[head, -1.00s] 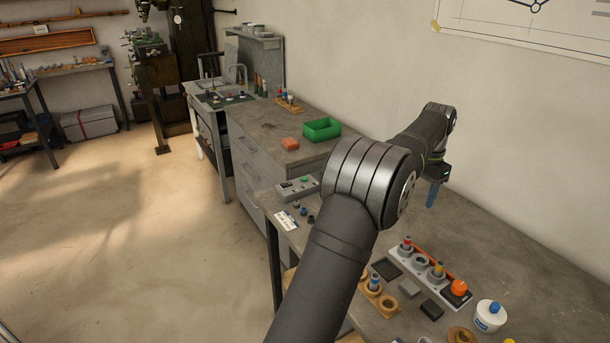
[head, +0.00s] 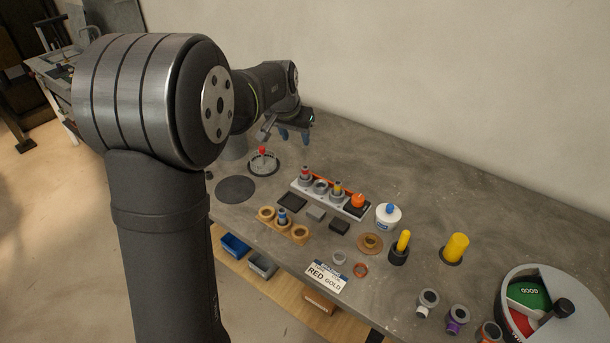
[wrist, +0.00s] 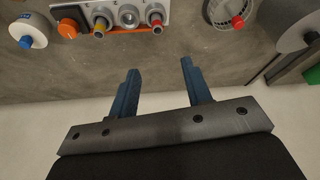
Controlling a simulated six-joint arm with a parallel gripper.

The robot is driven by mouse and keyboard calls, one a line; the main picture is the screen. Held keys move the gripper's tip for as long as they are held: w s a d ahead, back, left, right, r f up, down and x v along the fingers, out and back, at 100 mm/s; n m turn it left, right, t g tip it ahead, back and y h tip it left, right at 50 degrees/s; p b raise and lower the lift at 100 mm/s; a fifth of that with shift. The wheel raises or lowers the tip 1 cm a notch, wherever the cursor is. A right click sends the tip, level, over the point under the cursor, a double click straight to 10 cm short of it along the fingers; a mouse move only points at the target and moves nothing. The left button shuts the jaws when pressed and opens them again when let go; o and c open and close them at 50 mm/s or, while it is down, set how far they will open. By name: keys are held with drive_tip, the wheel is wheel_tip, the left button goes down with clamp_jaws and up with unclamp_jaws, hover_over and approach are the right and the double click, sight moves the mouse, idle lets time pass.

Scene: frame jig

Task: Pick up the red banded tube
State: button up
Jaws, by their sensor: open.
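The red-banded tube (head: 305,173) stands in the left socket of a grey rack (head: 297,187) on the bench. It also shows at the top of the wrist view (wrist: 157,24). My gripper (head: 293,137) has blue fingers and is above the bench, behind the rack. In the wrist view my gripper (wrist: 160,70) is open with nothing between its fingers, apart from the tube.
A round clear dish with a red knob (head: 262,151) stands left of the rack. A wooden holder (head: 297,234) with a blue-banded tube is in front. A white jar (head: 387,217), yellow cylinders (head: 457,247) and a round sorting bin (head: 520,280) are to the right.

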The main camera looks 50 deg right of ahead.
approach(304, 168)
drive_tip(key=x, duration=0.5)
drive_tip(key=shift+w+d, duration=0.2)
drive_tip(key=shift+d, duration=0.05)
drive_tip(key=x, duration=0.5)
drive_tip(key=shift+s+a+f, duration=0.2)
drive_tip(key=shift+s, duration=0.1)
clamp_jaws()
